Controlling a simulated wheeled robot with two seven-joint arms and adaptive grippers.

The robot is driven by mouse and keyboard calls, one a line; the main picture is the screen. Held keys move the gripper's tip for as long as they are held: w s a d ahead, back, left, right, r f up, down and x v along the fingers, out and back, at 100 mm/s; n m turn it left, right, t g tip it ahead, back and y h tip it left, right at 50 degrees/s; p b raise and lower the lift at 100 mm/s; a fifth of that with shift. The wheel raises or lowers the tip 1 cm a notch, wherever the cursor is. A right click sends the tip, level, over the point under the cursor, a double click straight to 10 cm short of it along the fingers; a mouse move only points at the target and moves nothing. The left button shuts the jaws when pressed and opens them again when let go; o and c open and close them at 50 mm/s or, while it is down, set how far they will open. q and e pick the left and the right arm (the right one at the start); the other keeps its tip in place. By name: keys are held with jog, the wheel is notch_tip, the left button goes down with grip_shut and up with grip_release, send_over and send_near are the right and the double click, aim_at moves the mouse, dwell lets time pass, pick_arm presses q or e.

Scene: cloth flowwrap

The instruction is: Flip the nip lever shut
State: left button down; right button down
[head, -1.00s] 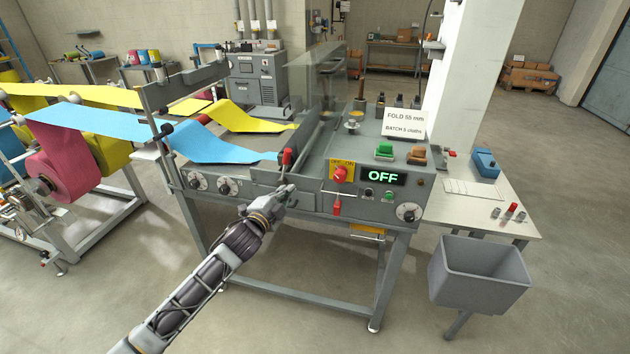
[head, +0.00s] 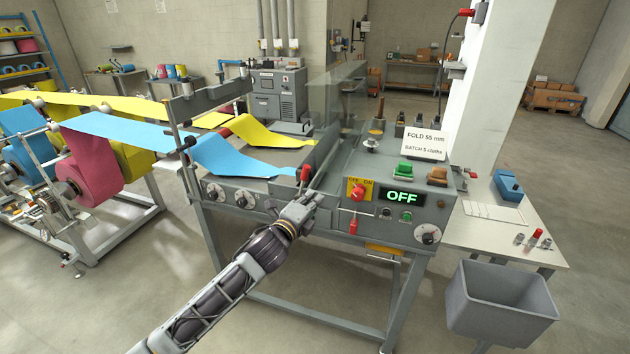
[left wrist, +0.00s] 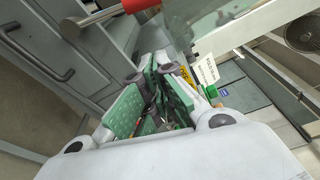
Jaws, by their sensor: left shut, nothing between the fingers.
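The nip lever has a red grip (head: 304,174) and stands at the front left part of the grey machine (head: 330,218), by the end of the blue cloth (head: 240,158). In the left wrist view its red grip (left wrist: 136,5) and pale metal end cross the top edge. My left gripper (head: 319,193) is shut and empty, just right of and slightly below the red grip in the head view. In the left wrist view my left gripper's fingers (left wrist: 152,85) are together, apart from the red grip in the picture. My right gripper is not in view.
A clear guard (head: 338,105) stands upright behind the lever. To the right are a red switch knob (head: 357,193), an OFF display (head: 402,197) and green and brown buttons. A grey bin (head: 500,300) stands at front right. Yellow cloth lies behind the blue cloth.

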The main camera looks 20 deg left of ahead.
aim_at(303, 183)
pick_arm(q)
jog(key=shift+w, duration=0.15)
dwell(0.3)
jog(key=w+a+p, duration=0.2)
jog(key=w, duration=0.7)
jog(key=shift+r+p, duration=0.3)
jog(key=shift+r, duration=0.05)
dwell(0.6)
jog(key=shift+a, duration=0.1)
jog(key=shift+a, duration=0.1)
dwell(0.3)
